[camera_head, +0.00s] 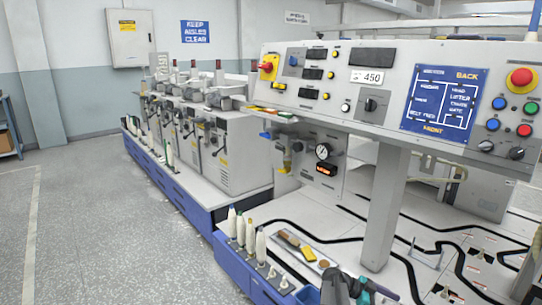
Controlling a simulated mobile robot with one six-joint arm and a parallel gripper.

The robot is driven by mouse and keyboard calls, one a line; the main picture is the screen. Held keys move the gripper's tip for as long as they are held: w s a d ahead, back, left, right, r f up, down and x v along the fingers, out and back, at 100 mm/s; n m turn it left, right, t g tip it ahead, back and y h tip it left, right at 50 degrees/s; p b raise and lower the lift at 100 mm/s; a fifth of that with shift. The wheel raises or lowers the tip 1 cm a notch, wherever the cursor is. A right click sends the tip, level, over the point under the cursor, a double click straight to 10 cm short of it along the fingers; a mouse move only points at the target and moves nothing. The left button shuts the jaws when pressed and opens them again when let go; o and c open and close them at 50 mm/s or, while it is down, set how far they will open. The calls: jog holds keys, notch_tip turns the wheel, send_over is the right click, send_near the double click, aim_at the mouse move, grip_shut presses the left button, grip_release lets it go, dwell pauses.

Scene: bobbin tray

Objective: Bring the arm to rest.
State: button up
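A dark grey shape with a teal part shows at the bottom edge, right of centre, cut off by the frame. It may be the end of my arm, but I cannot make out two fingertips or whether anything is held. The bobbin tray (262,287) is a blue-sided strip along the front of the machine. Several white bobbins (240,229) stand upright on its pegs, and the pegs nearest me are bare.
The machine's control panel (345,85) overhangs the deck at the right, on a grey post (384,210). Small tools (297,246) lie behind the bobbins. More spindle units (215,150) stand in a row at the back left. The grey floor (110,230) at the left is clear.

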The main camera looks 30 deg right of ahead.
jog(key=w+a+f+n+t+p, duration=0.1)
jog(key=w+a+f+n+p, duration=0.15)
jog(key=a, duration=0.65)
jog(key=w+a+f+n+t+p, duration=0.2)
jog(key=w+a+n+p, duration=0.15)
jog(key=a, duration=0.55)
jog(key=w+a+f+n+t+p, duration=0.1)
jog(key=w+a+f+n+p, duration=0.15)
jog(key=a, duration=0.65)
jog(key=s+a+f+n+y+p, duration=0.1)
jog(key=s+a+n+y+p, duration=0.1)
jog(key=a+n, duration=0.4)
jog(key=s+a+f+n+y+p, duration=0.1)
jog(key=s+a+n+y, duration=0.3)
jog(key=a, duration=1)
jog(key=s+a+f+n+y+p, duration=0.2)
jog(key=s+a+n+p, duration=0.2)
jog(key=a+n, duration=0.4)
jog(key=shift+s+a+t+y, duration=0.25)
jog(key=shift+a+t+y, duration=0.15)
jog(key=shift+a, duration=1.1)
